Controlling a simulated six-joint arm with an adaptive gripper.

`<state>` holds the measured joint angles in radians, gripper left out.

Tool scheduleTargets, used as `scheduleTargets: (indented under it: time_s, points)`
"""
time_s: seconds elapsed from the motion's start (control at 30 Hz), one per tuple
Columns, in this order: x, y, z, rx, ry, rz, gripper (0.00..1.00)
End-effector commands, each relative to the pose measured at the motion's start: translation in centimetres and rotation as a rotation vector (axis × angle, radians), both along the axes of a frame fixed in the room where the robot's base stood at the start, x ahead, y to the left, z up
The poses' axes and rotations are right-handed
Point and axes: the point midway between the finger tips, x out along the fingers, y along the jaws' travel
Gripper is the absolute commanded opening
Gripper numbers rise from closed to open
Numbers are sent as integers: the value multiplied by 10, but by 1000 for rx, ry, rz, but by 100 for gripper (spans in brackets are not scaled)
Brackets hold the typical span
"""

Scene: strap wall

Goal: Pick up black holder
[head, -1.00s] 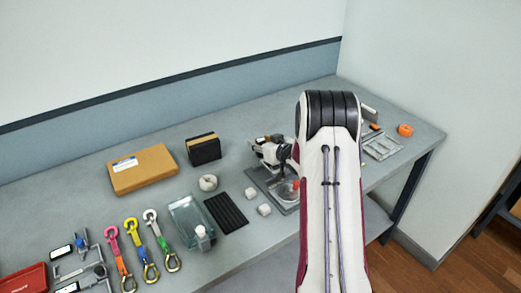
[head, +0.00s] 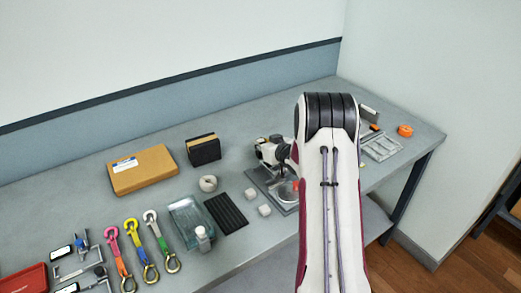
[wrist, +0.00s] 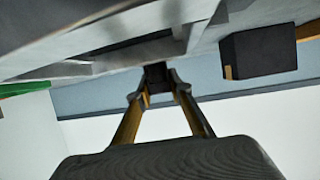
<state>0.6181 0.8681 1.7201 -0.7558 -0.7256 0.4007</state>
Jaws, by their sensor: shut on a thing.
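The black holder (wrist: 157,76) shows as a small dark piece between my fingertips in the wrist view. My gripper (wrist: 158,88) is shut on it, with the two fingers coming together at its sides. Most of the holder is hidden or too dark to make out, and I cannot tell whether it touches the surface behind it. In the head view my arm covers the fingertips and the holder.
The grey bench (head: 120,222) holds a cardboard box (head: 143,170), a black box (head: 204,150), which also shows in the wrist view (wrist: 258,52), a clear tray (head: 182,215), a ribbed black mat (head: 226,213) and several coloured straps (head: 140,250).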

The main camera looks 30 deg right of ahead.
Motion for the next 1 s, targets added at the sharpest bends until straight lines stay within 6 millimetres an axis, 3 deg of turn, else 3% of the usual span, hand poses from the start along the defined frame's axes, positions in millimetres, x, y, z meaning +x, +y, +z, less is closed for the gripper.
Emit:
scheduleTargets:
  time_s: [0.43,1.0]
  points:
    - [0,0,14,-1,-2,-1,0]
    - [0,0,86,-2,-2,1,0]
